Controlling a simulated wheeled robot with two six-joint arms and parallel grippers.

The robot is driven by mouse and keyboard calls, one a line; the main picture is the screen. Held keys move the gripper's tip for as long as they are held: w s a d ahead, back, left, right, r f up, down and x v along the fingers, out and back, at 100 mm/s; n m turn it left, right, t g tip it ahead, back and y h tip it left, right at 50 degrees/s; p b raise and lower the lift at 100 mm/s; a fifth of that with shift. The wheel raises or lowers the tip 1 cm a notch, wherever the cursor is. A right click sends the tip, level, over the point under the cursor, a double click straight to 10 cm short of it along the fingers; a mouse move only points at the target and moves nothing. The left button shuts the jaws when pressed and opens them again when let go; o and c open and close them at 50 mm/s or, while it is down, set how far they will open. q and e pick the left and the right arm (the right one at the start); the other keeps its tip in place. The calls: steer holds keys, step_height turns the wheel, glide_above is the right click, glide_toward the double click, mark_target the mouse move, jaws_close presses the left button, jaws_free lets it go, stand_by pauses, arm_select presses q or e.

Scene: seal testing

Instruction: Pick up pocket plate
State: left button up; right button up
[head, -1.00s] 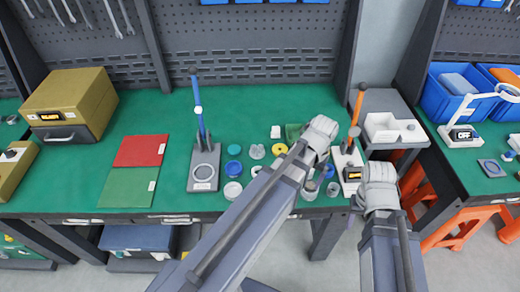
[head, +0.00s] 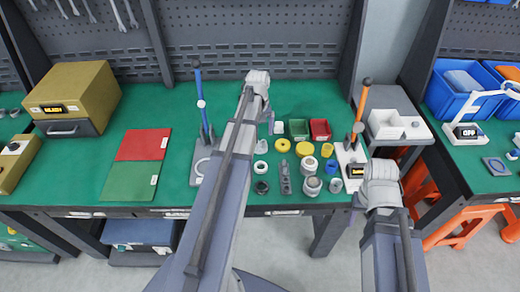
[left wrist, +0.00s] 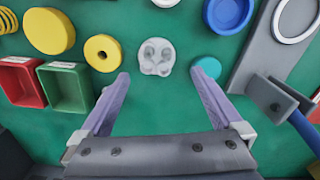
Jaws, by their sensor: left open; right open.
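The pocket plate appears to be the pale translucent round piece with several round pockets (left wrist: 156,57) in the left wrist view, lying flat on the green mat. In the head view my left arm hides it. My left gripper (left wrist: 162,76) is open and empty; its two fingertips show on either side, just below the plate in the picture, not touching it. In the head view the left hand (head: 257,78) is over the back middle of the bench. My right gripper (head: 382,174) is open at the bench's right front edge; its fingers are mostly hidden.
A teal disc (left wrist: 207,68) lies close beside the right finger. A yellow ring (left wrist: 103,53), a green bin (left wrist: 64,90) and a red bin (left wrist: 20,82) lie to the left. A blue-handled press (head: 202,110) and an orange-handled press (head: 358,120) flank the small parts.

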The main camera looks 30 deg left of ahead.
mark_target(260, 147)
arm_select(q)
steer(key=shift+f+b, duration=0.3)
steer(key=shift+f, duration=0.35)
steer(key=shift+f, duration=0.1)
steer(key=f+b, duration=0.5)
steer(key=shift+w+d, duration=0.1)
steer(key=shift+d, duration=0.2)
steer(key=c, duration=1.3)
